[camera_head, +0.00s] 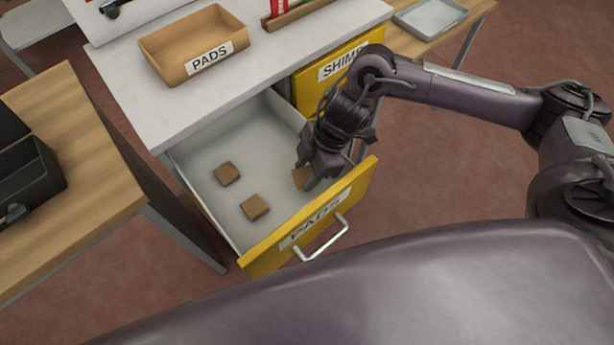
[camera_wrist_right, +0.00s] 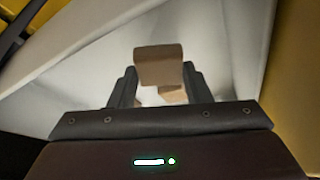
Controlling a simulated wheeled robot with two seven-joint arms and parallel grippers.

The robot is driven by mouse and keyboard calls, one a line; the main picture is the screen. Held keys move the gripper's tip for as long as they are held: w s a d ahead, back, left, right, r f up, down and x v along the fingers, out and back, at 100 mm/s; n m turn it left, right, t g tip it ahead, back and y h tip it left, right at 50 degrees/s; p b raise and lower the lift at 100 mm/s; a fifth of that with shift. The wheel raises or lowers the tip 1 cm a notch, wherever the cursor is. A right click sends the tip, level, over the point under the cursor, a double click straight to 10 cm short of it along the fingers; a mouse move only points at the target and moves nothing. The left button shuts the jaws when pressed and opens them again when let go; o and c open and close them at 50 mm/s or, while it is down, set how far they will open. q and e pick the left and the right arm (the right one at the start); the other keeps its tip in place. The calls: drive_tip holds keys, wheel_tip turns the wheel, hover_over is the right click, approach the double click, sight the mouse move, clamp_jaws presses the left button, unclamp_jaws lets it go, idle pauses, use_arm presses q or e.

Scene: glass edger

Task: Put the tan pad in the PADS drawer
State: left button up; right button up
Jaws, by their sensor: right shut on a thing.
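The PADS drawer (camera_head: 262,238) is pulled open, with a yellow front, a label and a silver handle. Two tan pads lie on its pale floor, one farther back (camera_head: 227,174) and one nearer the front (camera_head: 255,207). My right gripper (camera_head: 304,182) is inside the drawer at its right side, shut on a third tan pad (camera_head: 299,177). In the right wrist view this tan pad (camera_wrist_right: 158,66) sits between the two fingers, with the pale drawer behind it. I cannot tell whether it touches the drawer floor. My left gripper is not in view.
A tan PADS bin (camera_head: 165,53) stands on the white worktop above the drawer. The yellow SHIMS drawer (camera_head: 308,88) is to the right of the open drawer. A wooden table (camera_head: 95,165) with a black box (camera_head: 30,172) is at the left. A grey tray (camera_head: 430,17) is at the back right.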

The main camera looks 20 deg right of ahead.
sight(311, 173)
drive_tip(key=shift+f, duration=1.85)
drive_tip(key=o, duration=1)
drive_tip(key=shift+c, duration=0.2)
drive_tip(key=shift+r, duration=0.1)
drive_tip(key=v, duration=1.2)
